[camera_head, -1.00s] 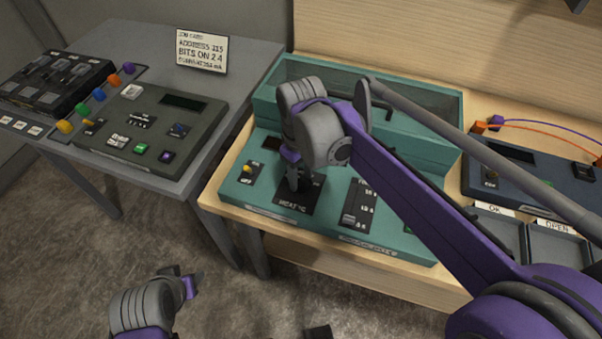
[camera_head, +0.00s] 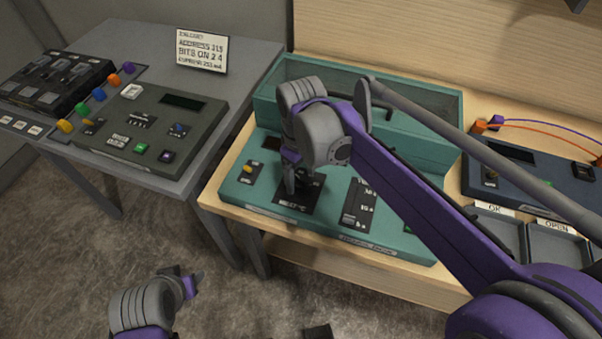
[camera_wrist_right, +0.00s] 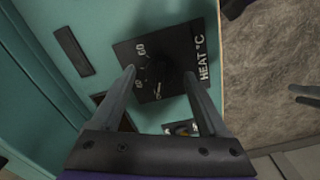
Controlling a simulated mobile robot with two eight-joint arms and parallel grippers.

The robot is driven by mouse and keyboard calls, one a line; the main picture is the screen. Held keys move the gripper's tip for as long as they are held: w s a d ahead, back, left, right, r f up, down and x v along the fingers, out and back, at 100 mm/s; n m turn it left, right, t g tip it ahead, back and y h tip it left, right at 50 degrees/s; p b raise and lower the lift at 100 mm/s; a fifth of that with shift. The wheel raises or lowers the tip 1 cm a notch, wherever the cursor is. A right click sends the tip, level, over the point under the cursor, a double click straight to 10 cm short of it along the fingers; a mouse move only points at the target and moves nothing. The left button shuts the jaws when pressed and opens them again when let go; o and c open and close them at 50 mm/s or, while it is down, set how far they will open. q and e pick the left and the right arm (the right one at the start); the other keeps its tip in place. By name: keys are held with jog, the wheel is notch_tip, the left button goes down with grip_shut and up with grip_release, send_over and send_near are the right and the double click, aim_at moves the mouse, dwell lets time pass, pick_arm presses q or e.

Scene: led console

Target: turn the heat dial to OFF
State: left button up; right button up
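The heat dial (camera_wrist_right: 155,70) is a dark knob on a black plate marked "HEAT °C" (camera_wrist_right: 204,58), on the front of the teal console (camera_head: 235,190). In the right wrist view the numbers 60 and 40 show beside it; I cannot read an OFF mark or the dial's setting. My right gripper (camera_wrist_right: 160,72) points down at the plate. Its fingers are apart, one on each side of the dial, with no clear contact. In the head view the right gripper (camera_head: 298,185) partly hides the dial. My left gripper (camera_head: 193,284) is low, away from the console; its finger gap is unclear.
On the teal console a yellow-tipped switch (camera_head: 248,169) lies left of the dial and a slider panel (camera_head: 358,203) right. A dark console (camera_head: 150,125) stands on the grey table. A blue-grey box (camera_head: 540,182) and trays (camera_head: 555,243) are at right.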

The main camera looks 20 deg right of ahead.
aim_at(301, 178)
jog(key=shift+r, duration=0.1)
pick_arm(q)
jog(key=shift+w+r+p, duration=0.1)
jog(key=shift+r+p, duration=0.3)
jog(key=shift+r, duration=0.05)
pick_arm(e)
notch_tip(301, 178, up, 11)
jog(key=shift+f, duration=0.2)
